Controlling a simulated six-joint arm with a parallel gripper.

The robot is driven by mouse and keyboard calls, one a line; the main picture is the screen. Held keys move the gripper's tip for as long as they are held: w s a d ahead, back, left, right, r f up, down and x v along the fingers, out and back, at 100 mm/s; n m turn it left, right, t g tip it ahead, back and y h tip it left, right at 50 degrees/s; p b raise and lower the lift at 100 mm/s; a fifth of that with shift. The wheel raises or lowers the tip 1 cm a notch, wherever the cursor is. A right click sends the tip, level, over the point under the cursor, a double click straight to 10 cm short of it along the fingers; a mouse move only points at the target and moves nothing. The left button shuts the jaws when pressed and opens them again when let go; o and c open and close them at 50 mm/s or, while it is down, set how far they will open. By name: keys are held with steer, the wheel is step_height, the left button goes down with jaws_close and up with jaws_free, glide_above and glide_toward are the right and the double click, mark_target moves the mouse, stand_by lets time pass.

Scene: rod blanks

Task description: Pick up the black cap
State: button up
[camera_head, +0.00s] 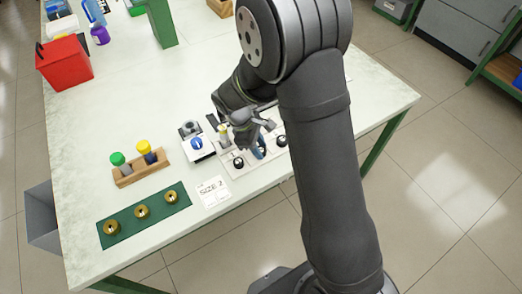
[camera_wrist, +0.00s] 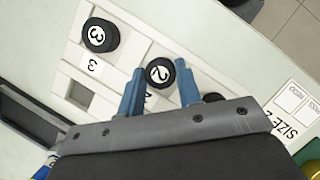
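Several black caps sit on a pale, labelled holder (camera_wrist: 118,62). A black cap marked 3 (camera_wrist: 97,36) is at upper left in the wrist view and right of my gripper in the head view (camera_head: 281,141). A black cap marked 2 (camera_wrist: 160,72) lies between the fingertips of my gripper (camera_wrist: 160,68). A third black cap (camera_wrist: 212,97) is partly hidden behind my gripper; it shows in the head view (camera_head: 238,162). My gripper is open, its blue fingers (camera_head: 258,148) on either side of cap 2. Whether they touch it is unclear.
A "SIZE 2" card (camera_head: 214,191) lies left of the holder. A green mat (camera_head: 128,221) with brass rings and a wooden rack (camera_head: 141,174) with green and yellow caps stand farther left. A white block with a blue dial (camera_head: 198,147) is close to my gripper.

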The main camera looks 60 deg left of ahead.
steer(key=shift+c, duration=1.2)
